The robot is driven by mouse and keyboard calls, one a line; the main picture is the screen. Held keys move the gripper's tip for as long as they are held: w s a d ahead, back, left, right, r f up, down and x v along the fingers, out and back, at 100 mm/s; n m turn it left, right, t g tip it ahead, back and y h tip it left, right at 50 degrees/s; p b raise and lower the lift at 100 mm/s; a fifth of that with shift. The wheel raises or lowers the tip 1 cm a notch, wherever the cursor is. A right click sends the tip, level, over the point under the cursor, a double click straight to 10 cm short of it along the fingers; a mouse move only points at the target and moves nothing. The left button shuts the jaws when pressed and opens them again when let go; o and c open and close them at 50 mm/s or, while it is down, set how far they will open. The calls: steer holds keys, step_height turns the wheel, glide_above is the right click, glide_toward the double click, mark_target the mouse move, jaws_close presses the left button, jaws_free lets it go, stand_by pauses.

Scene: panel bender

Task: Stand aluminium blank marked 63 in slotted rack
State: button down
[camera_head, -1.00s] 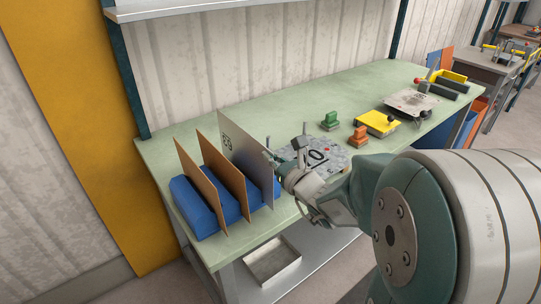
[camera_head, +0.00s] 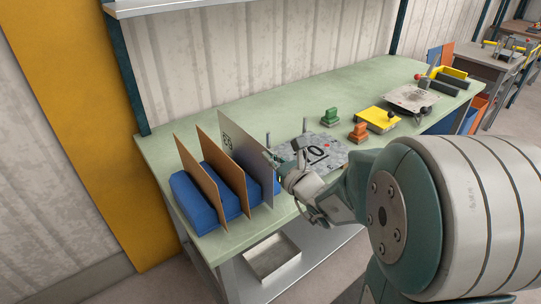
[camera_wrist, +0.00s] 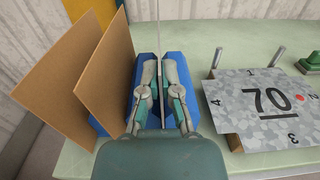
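The aluminium blank (camera_head: 244,160) is a thin grey plate with a small dark marking that looks like 63 near its upper left. It stands upright at the right end of the blue slotted rack (camera_head: 194,203). In the wrist view the blank (camera_wrist: 161,25) is edge-on, with blue rack on both sides of it. Its lower edge in the slot is hidden by my fingers. My gripper (camera_wrist: 159,78) has one finger on each side of the plate and is shut on it. In the head view my gripper (camera_head: 277,163) is at the plate's right edge.
Two brown panels (camera_head: 187,165) (camera_head: 225,160) stand in the rack to the left. A mottled grey plate marked 70 (camera_wrist: 262,105) lies to the right, near two upright pins (camera_wrist: 217,58). Green (camera_head: 330,117), orange (camera_head: 358,133) and yellow (camera_head: 377,120) items sit farther along the bench.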

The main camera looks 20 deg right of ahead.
steer(key=shift+s+f, duration=0.15)
steer(key=shift+f, duration=0.65)
stand_by(0.4)
steer(key=c, duration=0.7)
jaws_free()
steer(key=shift+r, duration=0.1)
step_height(320, 180, up, 10)
